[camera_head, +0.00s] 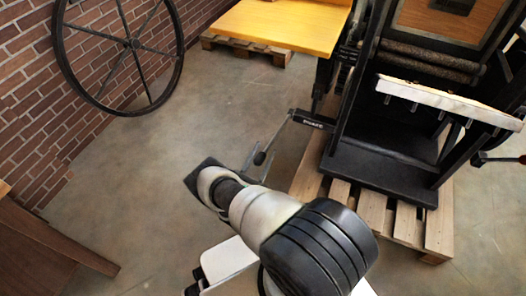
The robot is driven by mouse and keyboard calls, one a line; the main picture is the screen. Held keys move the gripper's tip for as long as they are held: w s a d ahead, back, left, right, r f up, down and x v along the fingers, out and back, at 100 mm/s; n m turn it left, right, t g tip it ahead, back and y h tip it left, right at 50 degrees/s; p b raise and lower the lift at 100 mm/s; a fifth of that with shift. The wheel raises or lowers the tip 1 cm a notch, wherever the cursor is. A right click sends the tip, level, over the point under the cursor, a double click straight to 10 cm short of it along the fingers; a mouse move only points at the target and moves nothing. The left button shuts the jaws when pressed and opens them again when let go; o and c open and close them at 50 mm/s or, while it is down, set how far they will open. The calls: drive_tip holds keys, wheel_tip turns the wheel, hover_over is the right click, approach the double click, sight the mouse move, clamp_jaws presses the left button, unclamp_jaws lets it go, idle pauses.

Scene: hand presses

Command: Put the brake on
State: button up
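A thin metal lever (279,133) reaches down and left from the black hand press (385,165). A small black plate with white lettering (313,120), too small to read surely, sits by its upper end. The lever's low end has a dark knob (260,157). My gripper (259,165) is at this low end, with pale grey finger parts on both sides of the knob. My wrist hides part of the gripper. I cannot tell whether the fingers touch the knob or are closed on it.
The press stands on a wooden pallet (438,225). A yellow-topped table (285,25) is behind the lever. A large spoked wheel (130,43) is by the brick wall at the left. Brown wooden furniture (40,250) is at the lower left. The floor between is clear.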

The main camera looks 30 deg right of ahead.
drive_tip(key=shift+r, duration=0.2)
wheel_tip(320, 180, up, 10)
drive_tip(key=p, duration=0.4)
idle(0.4)
